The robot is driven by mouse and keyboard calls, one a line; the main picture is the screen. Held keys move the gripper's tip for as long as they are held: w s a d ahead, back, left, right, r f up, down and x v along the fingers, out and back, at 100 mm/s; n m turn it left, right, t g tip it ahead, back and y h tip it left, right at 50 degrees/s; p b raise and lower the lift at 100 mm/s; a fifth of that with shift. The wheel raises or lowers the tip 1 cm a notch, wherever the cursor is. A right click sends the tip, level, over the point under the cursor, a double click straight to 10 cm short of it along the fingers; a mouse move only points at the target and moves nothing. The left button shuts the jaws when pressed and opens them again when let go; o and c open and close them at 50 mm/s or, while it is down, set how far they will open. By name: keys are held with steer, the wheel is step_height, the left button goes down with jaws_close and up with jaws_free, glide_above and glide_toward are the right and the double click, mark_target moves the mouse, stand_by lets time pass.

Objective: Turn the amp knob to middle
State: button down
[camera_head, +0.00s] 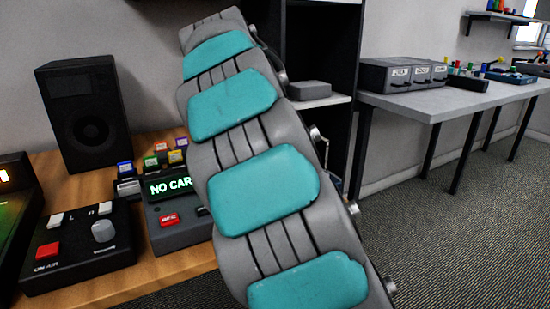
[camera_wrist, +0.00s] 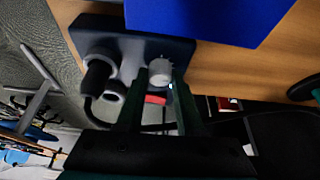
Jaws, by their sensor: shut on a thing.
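In the wrist view a pale grey knob (camera_wrist: 160,71) stands on a dark box (camera_wrist: 185,48), which looks like the amp. My gripper (camera_wrist: 158,88) has its two green fingers on either side of the knob and is shut on it. The knob's pointer is too small and dark to read. In the head view my grey and teal arm hides my gripper and the gripped knob. Another grey knob (camera_head: 104,230) is in plain view on a black ON AIR panel (camera_head: 75,265) at the left, with no gripper at it.
A black speaker (camera_head: 82,112) stands at the back of the wooden desk (camera_head: 135,290). A recorder with a lit screen (camera_head: 170,186) sits beside my arm. The wrist view shows a blue block (camera_wrist: 205,18) and dark round parts (camera_wrist: 100,72) close to the knob.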

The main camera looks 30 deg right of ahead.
steer(key=shift+m, duration=0.3)
steer(key=c, duration=0.5)
jaws_free()
steer(key=shift+c, duration=0.2)
steer(key=shift+v, duration=2.65)
steer(key=p+v, duration=0.2)
steer(key=shift+r+p, duration=0.25)
steer(key=shift+p, duration=0.1)
